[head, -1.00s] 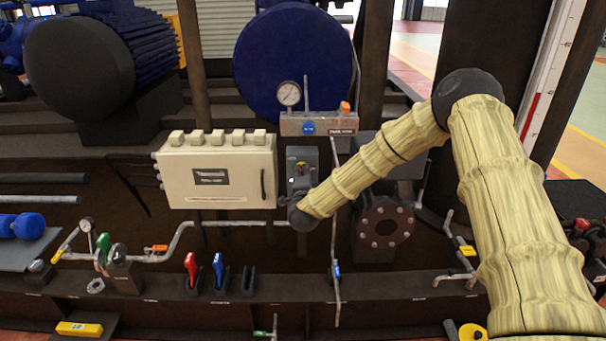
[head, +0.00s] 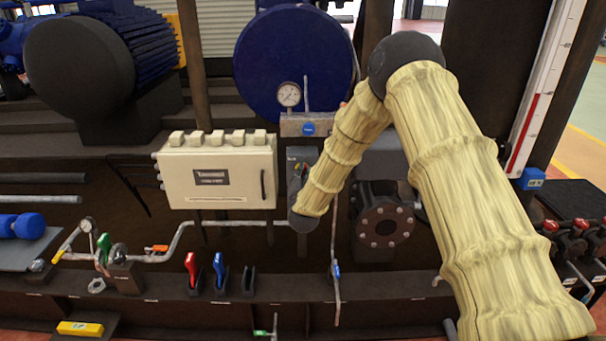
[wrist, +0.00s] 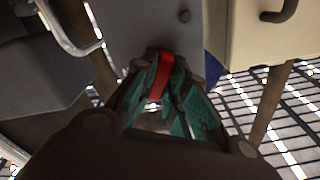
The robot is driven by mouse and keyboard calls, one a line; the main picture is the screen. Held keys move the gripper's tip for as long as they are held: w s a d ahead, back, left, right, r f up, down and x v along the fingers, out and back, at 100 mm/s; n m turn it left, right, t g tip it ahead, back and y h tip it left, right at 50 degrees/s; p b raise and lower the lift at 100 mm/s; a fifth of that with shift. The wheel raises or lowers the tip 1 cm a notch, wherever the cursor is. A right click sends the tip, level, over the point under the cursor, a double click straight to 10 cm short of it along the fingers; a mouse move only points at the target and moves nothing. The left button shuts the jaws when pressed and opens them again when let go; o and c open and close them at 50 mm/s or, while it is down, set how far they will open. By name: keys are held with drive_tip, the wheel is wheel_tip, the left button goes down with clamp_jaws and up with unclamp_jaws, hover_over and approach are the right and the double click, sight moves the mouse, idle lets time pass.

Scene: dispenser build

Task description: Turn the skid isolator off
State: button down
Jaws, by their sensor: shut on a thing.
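The skid isolator is a grey box (head: 294,158) just right of the cream cabinet in the head view. Its face is partly covered by my forearm, with a bit of yellow and red showing beside it. In the wrist view the grey box (wrist: 150,30) fills the top middle, and its red handle (wrist: 161,74) stands between my fingers. My gripper (wrist: 160,88) has teal finger pads and is shut on the red handle. In the head view my wrist hides the fingers. The handle's exact angle on the dial cannot be told.
The cream cabinet (head: 217,178) stands close to the left of the isolator. A pressure gauge (head: 288,95) and a bracket with a blue knob are just above. A dark flanged pipe (head: 384,214) is to the right. Red and blue levers (head: 218,270) stand below left.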

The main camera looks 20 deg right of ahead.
drive_tip(key=n, duration=0.5)
drive_tip(key=shift+f+n, duration=0.1)
drive_tip(key=shift+n, duration=0.2)
drive_tip(key=shift+s, duration=0.1)
idle(0.3)
drive_tip(key=c, duration=1.4)
unclamp_jaws()
drive_tip(key=shift+c, duration=0.2)
drive_tip(key=v, duration=1.2)
